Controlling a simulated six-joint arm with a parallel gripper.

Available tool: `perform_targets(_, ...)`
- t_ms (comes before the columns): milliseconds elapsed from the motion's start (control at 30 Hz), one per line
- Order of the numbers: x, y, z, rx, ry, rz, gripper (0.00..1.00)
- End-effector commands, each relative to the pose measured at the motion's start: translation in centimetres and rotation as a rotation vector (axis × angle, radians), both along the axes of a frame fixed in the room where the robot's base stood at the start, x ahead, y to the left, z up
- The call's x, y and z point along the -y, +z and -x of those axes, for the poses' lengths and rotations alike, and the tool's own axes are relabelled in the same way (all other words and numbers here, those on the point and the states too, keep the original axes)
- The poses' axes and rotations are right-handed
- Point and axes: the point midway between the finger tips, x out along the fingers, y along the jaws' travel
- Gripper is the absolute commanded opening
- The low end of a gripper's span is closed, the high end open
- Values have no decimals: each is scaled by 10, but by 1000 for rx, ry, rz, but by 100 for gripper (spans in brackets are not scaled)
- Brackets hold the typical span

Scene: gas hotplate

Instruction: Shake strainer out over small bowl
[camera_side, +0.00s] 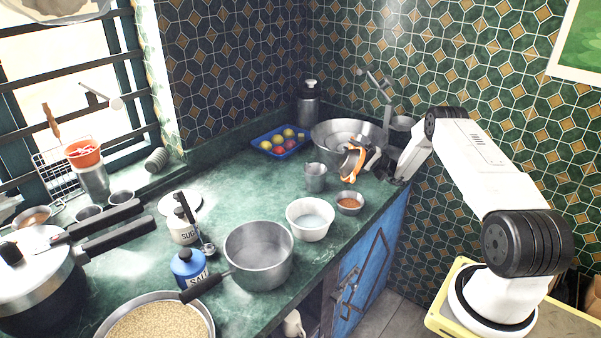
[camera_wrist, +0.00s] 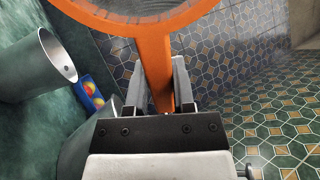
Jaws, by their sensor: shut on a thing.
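My gripper (camera_side: 368,152) is shut on the handle of the orange strainer (camera_side: 348,166), which it holds in the air over the counter's right end. In the wrist view the strainer's orange handle (camera_wrist: 155,62) runs between the fingers of my gripper (camera_wrist: 163,85), with the rim and mesh cut off at the top. In the side view the strainer looks steeply tilted and partly hidden by my gripper. A small metal bowl (camera_side: 349,208) with reddish-brown contents stands below it near the counter edge. I cannot tell whether anything is in the mesh.
A white bowl (camera_side: 310,232) and a metal cup (camera_side: 316,178) stand left of the small bowl. A large metal basin (camera_side: 322,133) and a blue tray of round items (camera_side: 256,143) are behind. A saucepan (camera_side: 262,265) stands in front. A tap (camera_side: 380,88) rises behind my gripper.

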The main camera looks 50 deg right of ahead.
Motion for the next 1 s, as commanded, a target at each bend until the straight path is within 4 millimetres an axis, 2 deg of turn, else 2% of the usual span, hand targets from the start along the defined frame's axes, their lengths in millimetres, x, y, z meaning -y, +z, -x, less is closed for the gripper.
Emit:
perform_targets(200, 1, -2, 3, 68, 1, -47, 0)
perform_targets(567, -1, 3, -2, -50, -1, 34, 0)
perform_targets(1000, 2, 0, 1, 45, 1, -29, 0)
